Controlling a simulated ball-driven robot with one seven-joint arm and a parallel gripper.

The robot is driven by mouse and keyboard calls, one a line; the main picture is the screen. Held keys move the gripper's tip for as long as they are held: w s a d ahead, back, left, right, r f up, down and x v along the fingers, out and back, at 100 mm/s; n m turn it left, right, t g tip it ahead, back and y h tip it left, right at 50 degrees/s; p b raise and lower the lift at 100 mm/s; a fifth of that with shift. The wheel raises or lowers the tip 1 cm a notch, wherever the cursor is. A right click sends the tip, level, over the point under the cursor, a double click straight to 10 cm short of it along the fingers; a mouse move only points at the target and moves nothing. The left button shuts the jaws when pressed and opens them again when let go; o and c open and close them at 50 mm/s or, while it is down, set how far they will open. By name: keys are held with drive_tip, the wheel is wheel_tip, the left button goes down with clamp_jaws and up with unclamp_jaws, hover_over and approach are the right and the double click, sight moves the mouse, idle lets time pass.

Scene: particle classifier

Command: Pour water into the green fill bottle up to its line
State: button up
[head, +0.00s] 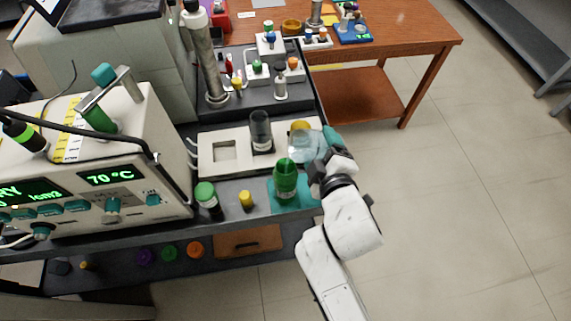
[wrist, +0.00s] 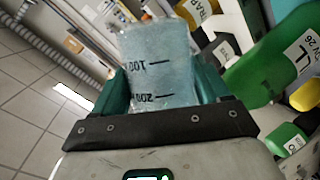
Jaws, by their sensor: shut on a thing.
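My gripper (head: 320,150) has teal fingers shut on a clear beaker (head: 303,148) of pale blue liquid. In the wrist view the beaker (wrist: 160,62) sits between the fingers (wrist: 162,88), its 100 and 200 marks upside down. The green fill bottle (head: 286,180) stands upright on a teal mat (head: 281,200) at the bench's front right. The beaker is just behind and above it, overlapping its top in the head view. In the wrist view the green bottle (wrist: 272,68) is to the right. Its line and liquid level cannot be made out.
A dark glass cylinder (head: 261,131) stands on the white plate (head: 212,148) left of the beaker. A green-capped bottle (head: 206,195) and a yellow bottle (head: 246,200) stand left of the mat. The instrument box (head: 160,130) is farther left. Open floor lies right.

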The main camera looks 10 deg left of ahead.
drive_tip(key=shift+s+a+r+n+t+h+b, duration=0.1)
drive_tip(key=shift+r+n+t+h+b, duration=0.35)
drive_tip(key=shift+r+n+b, duration=0.5)
idle(2.3)
drive_tip(key=shift+s+a+r+n+t+b, duration=0.15)
drive_tip(key=shift+a+r+n+t+b, duration=0.15)
drive_tip(key=shift+n+b, duration=0.3)
idle(1.2)
drive_tip(key=shift+d+f, duration=0.1)
